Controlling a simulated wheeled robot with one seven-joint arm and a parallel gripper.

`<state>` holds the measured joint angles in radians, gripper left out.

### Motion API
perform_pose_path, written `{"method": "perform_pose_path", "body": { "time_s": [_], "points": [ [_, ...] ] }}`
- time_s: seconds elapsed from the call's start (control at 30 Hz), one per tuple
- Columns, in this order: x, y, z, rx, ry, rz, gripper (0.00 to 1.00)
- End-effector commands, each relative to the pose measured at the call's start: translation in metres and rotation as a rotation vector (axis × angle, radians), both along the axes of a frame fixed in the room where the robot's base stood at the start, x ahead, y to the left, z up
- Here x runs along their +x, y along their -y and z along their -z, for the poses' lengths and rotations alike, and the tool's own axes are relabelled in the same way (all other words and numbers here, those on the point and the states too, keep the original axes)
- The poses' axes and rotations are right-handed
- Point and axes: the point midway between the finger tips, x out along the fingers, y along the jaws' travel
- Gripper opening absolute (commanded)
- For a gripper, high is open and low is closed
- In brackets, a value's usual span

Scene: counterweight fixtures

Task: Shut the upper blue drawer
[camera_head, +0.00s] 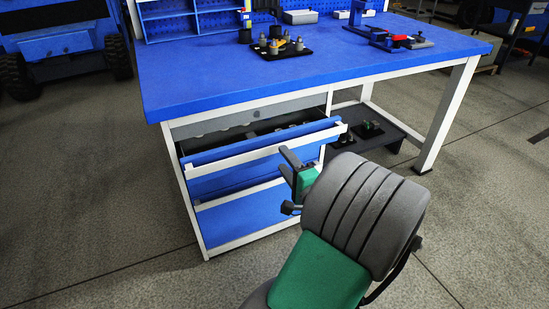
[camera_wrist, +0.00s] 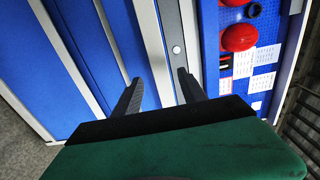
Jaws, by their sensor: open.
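The upper blue drawer (camera_head: 235,148) is pulled out under the bench top, with a white handle rail along its front. Its dark inside, with some grey items, shows behind the front. My gripper (camera_head: 284,163) is in front of the drawers, near the right half of that rail; contact cannot be told. In the wrist view my gripper (camera_wrist: 160,90) has its two dark fingers spread, nothing held. White rails and blue drawer fronts lie beyond and to the left of the fingers there.
A grey drawer (camera_head: 215,122) sits above, under the blue bench top (camera_head: 220,75); its round lock (camera_wrist: 177,50) shows in the wrist view. Fixtures with weights (camera_head: 280,48) stand on the bench. A low dark shelf (camera_head: 385,137) is at right. Floor in front is clear.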

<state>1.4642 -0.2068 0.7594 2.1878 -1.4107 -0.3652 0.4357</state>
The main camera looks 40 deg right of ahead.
Motion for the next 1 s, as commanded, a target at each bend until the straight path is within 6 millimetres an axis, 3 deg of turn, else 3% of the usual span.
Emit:
{"method": "perform_pose_path", "body": {
  "time_s": [0.3, 0.63, 1.0],
  "points": [
    [0.056, 0.014, 0.001, -0.005, -0.002, -0.007, 0.49],
    [0.063, 0.017, -0.001, -0.004, -0.003, -0.004, 0.49],
    [0.063, 0.016, -0.001, -0.004, -0.003, -0.005, 0.19]
  ]
}}
